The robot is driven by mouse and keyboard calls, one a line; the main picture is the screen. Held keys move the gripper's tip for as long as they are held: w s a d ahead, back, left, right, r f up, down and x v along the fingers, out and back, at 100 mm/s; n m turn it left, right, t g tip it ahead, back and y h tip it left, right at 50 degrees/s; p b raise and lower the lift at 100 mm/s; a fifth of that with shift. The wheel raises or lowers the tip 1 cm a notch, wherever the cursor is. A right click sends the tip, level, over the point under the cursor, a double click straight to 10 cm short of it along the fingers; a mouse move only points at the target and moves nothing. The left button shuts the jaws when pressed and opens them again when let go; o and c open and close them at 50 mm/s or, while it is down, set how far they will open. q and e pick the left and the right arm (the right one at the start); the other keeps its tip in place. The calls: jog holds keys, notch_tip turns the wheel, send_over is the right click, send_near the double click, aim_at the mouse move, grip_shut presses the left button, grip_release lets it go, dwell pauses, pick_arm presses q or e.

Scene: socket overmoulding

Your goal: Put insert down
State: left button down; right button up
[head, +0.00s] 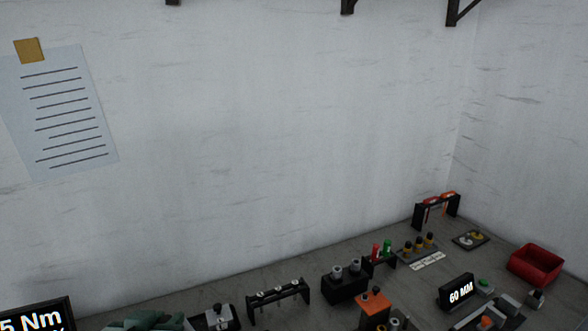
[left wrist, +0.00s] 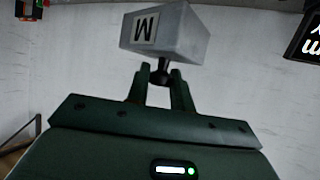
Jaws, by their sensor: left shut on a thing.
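The insert (left wrist: 170,32) is a light grey metal block with a black knob and a plate marked M. It shows upside down in the left wrist view. My left gripper (left wrist: 160,82) is shut on the knob, and the block sits beyond the fingertips with the pale wall behind. Nothing touches the block from outside in that view. In the head view, a grey block with a dark knob (head: 220,318) shows at the bottom edge beside a green shape (head: 145,322). Both are cut off, and I cannot tell whether they are the insert and my gripper. My right gripper is not in view.
A torque display (head: 38,316) stands at the lower left. A black rack (head: 278,298), a black block with grey cylinders (head: 345,283), an orange-topped fixture (head: 373,305), a "60" display (head: 457,291) and a red bin (head: 536,264) crowd the bench. Small bare patches lie between them.

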pick_arm(q)
jog(key=shift+s+d+r, duration=0.2)
jog(key=shift+d+r, duration=0.2)
jog(key=shift+r, duration=0.05)
jog(key=shift+d+f, duration=0.15)
jog(key=shift+d, duration=0.15)
jog(key=shift+a, duration=0.45)
jog(key=w+a+f+m+h+p, duration=0.2)
jog(key=w+f, duration=0.5)
jog(key=f, duration=0.4)
jog(key=shift+w+a+f+m+g+h, duration=0.2)
jog(key=shift+a+f+m+g+h, duration=0.1)
jog(key=shift+a+m+h, duration=0.65)
